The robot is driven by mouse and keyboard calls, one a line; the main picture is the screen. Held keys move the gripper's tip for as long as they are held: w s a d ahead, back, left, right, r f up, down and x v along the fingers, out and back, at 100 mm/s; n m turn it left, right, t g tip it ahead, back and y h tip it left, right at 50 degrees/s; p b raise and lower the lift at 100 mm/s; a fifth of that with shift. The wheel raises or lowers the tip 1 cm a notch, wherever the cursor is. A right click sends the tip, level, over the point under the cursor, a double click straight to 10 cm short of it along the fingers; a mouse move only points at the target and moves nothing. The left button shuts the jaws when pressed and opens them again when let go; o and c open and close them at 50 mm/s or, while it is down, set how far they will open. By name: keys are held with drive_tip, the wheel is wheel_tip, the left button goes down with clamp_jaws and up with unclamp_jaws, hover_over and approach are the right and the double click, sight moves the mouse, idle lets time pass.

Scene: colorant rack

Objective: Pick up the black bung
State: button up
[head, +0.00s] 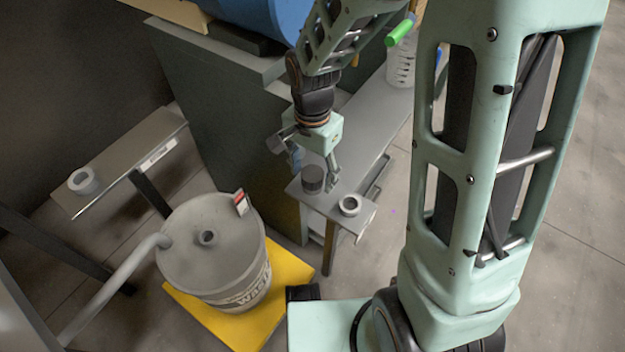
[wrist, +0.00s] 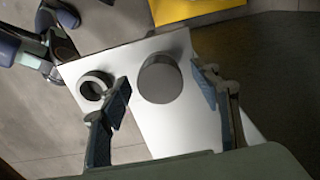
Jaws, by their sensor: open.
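The black bung (head: 312,180), a short dark cylinder, stands upright on the end of a narrow grey shelf (head: 345,165). In the wrist view the bung (wrist: 160,78) shows its round grey top and lies between my two fingers. My gripper (head: 314,166) is open, pointing down just over the bung in the head view. In the wrist view its fingertips (wrist: 162,92) are apart, with a gap visible on each side of the bung. I see no contact.
A grey waste drum (head: 225,235) stands on a yellow base (head: 275,325). A dark cabinet (head: 215,105) rises behind. Another shelf with a ring (head: 84,181) is left.

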drive_tip(key=shift+f, duration=0.1)
drive_tip(key=shift+c, duration=0.4)
drive_tip(key=c, duration=1.2)
drive_tip(key=shift+o, duration=0.2)
